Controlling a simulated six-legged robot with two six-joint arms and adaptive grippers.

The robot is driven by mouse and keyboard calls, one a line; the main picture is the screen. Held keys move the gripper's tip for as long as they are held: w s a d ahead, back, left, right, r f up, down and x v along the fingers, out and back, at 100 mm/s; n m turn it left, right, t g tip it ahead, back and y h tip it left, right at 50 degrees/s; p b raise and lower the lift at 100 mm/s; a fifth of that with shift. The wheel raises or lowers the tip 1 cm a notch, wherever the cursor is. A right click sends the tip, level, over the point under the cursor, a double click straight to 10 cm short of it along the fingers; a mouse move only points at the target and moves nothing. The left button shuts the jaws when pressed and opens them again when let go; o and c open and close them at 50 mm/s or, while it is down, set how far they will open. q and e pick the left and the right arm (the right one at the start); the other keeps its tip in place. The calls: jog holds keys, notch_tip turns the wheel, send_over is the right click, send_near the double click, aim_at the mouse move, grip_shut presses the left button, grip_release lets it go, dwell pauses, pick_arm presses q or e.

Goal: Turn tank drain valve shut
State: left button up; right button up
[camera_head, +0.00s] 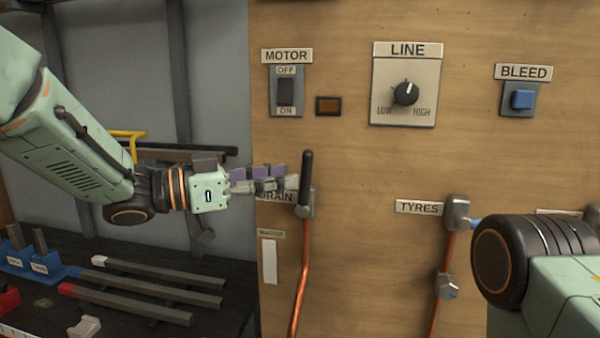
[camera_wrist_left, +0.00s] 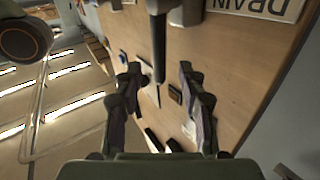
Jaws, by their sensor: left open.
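The drain valve has a dark lever handle (camera_head: 306,172) pointing straight up from a grey valve body (camera_head: 305,208) on the wooden panel. The DRAIN label (camera_head: 270,197) is partly hidden behind my left gripper (camera_head: 293,183). That gripper reaches in from the left, with its fingertips at the lower part of the lever. In the left wrist view, the lever (camera_wrist_left: 158,45) lies in the gap between the spread fingers of my left gripper (camera_wrist_left: 160,78). The fingers are open, and I cannot tell whether either touches the lever. My right gripper is out of view.
A copper pipe (camera_head: 303,270) runs down from the valve. The TYRES valve (camera_head: 458,212) is to the right, near my right arm. The motor switch (camera_head: 286,91), LINE knob (camera_head: 405,93) and blue BLEED button (camera_head: 522,99) are above. Bars lie on a dark bench (camera_head: 120,245) at left.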

aim_at(302, 174)
pick_arm(q)
jog(key=x, duration=0.5)
jog(key=shift+d, duration=0.15)
jog(key=shift+s+d, duration=0.1)
jog(key=shift+d, duration=0.1)
jog(key=shift+s+a+r, duration=0.1)
jog(key=shift+a, duration=0.25)
jog(key=shift+w, duration=0.25)
jog(key=shift+w+d, duration=0.1)
jog(key=shift+d, duration=0.3)
jog(key=shift+c, duration=1.3)
jog(key=c, duration=0.3)
jog(key=shift+a, duration=0.25)
grip_shut()
